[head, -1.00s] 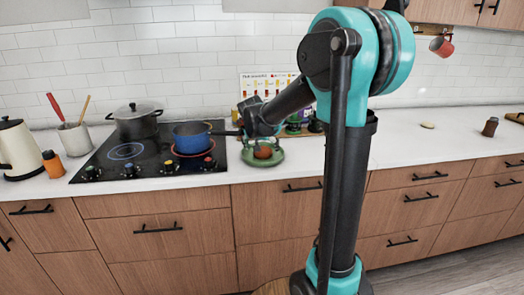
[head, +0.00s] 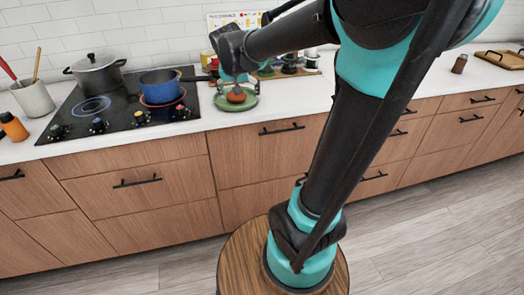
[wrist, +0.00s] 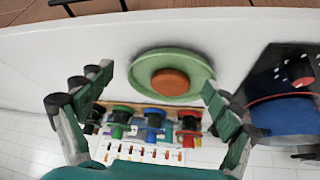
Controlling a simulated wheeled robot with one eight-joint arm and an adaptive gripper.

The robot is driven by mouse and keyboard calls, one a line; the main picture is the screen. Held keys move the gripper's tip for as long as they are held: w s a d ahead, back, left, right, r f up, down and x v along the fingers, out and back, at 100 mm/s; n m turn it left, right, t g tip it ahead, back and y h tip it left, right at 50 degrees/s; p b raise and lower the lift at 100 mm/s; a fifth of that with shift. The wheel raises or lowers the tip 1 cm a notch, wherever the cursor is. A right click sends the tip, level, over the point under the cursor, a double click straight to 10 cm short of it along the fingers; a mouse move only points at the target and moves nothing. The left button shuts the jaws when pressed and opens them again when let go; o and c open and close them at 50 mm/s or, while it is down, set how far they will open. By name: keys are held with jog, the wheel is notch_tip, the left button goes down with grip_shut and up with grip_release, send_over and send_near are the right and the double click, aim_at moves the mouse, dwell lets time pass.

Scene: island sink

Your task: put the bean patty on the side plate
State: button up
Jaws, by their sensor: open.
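The bean patty (head: 236,95) is a round reddish-brown piece. It lies on the green side plate (head: 237,104) on the white counter, right of the stove. In the wrist view the patty (wrist: 170,82) sits within the rim of the plate (wrist: 172,54). My gripper (head: 234,79) is just above the patty in the head view, partly hidden by my arm. In the wrist view my gripper (wrist: 158,80) has its fingers wide apart, with nothing held between them. The exact gap between fingers and patty is hard to tell.
A blue pot (head: 160,85) stands on the black stove (head: 120,112) left of the plate. A rack of several coloured spools or jars (wrist: 152,122) stands close behind the plate. A small brown jar (head: 459,64) and a wooden board (head: 500,59) are far right.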

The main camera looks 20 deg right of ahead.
jog(key=s+d+f+n+y, duration=0.1)
jog(key=s+d+f, duration=0.1)
jog(key=s+f, duration=0.6)
jog(key=s+d+f+n+g+y, duration=0.1)
jog(key=s+d+f+n, duration=0.1)
jog(key=s+f, duration=0.7)
jog(key=s, duration=0.5)
jog(key=shift+f+n, duration=0.25)
jog(key=shift+n, duration=0.05)
jog(key=shift+w+d, duration=0.1)
